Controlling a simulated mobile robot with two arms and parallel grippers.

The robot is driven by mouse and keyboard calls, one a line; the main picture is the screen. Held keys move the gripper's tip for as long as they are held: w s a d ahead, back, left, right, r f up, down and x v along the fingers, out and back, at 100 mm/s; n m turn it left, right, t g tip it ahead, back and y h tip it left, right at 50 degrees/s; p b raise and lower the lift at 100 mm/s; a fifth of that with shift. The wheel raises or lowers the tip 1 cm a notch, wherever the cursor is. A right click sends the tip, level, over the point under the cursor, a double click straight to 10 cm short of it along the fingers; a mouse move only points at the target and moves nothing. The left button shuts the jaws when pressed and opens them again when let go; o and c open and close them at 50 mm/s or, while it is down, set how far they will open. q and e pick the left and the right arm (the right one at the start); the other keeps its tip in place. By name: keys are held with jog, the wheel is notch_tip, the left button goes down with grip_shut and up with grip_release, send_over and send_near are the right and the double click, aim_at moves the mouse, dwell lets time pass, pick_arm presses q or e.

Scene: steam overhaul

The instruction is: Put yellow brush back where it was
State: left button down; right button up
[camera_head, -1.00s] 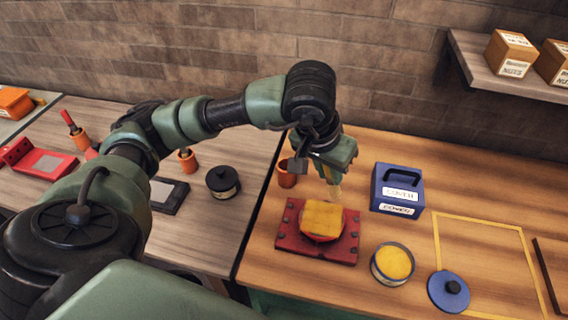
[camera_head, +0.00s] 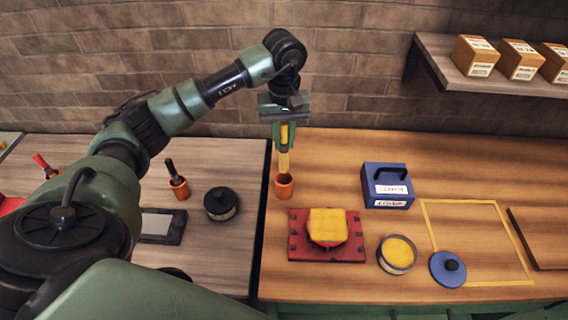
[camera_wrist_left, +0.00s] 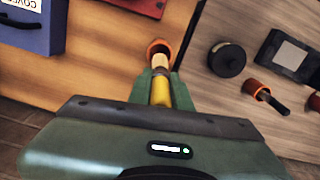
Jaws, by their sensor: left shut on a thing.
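The yellow brush (camera_head: 284,160) hangs upright, bristle end down, from my left gripper (camera_head: 284,142), which is shut on its yellow handle. The brush's lower end is right at the mouth of an orange cup (camera_head: 284,188) on the wooden bench; whether it is inside the rim or just above it I cannot tell. In the left wrist view the brush (camera_wrist_left: 160,90) points at the cup (camera_wrist_left: 160,49), which it partly covers. My right gripper is not in view.
A red plate with a yellow-topped part (camera_head: 327,226) lies in front of the cup. To the right are a blue box (camera_head: 387,187), an open tin of yellow paste (camera_head: 397,254) and a blue lid (camera_head: 447,268). A black pot (camera_head: 221,204) stands left, with another brush cup (camera_head: 179,188).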

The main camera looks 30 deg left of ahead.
aim_at(284, 167)
pick_arm(q)
notch_tip(284, 167, down, 6)
jog(key=shift+r+p, duration=0.1)
jog(key=shift+p, duration=0.65)
notch_tip(284, 167, down, 5)
jog(key=shift+r+p, duration=0.2)
jog(key=shift+p, duration=0.55)
jog(key=shift+f, duration=0.2)
jog(key=c, duration=1.3)
grip_release()
jog(key=shift+r, duration=0.1)
